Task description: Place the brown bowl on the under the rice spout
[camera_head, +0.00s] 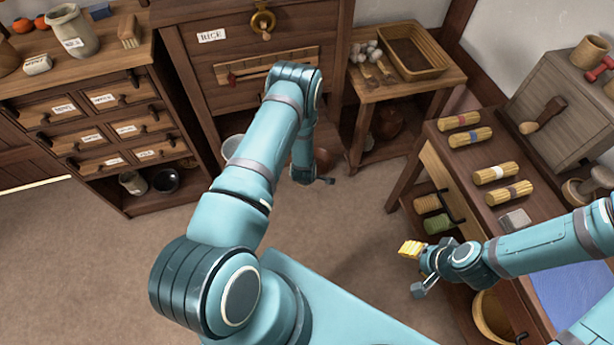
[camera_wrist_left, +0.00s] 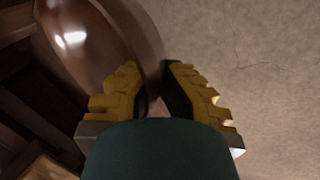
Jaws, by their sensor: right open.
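A glossy brown bowl (camera_wrist_left: 95,40) fills the upper left of the left wrist view. My left gripper (camera_wrist_left: 153,72) has its yellow fingers on either side of the bowl's wall, and it looks shut on it. In the head view a small brown part of the bowl (camera_head: 322,160) shows beside the left wrist, low in front of the rice cabinet (camera_head: 195,62); my left arm hides the rest. A brass fitting (camera_head: 262,20) is on the cabinet front, right of the RICE label. My right gripper (camera_head: 415,270) is open and empty beside the right bench.
A labelled drawer cabinet (camera_head: 60,95) stands at the left. A small table (camera_head: 375,92) with a wicker tray (camera_head: 438,68) stands right of the rice cabinet. A bench (camera_head: 470,165) with several tied bundles is at the right. The floor (camera_head: 350,225) between is clear.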

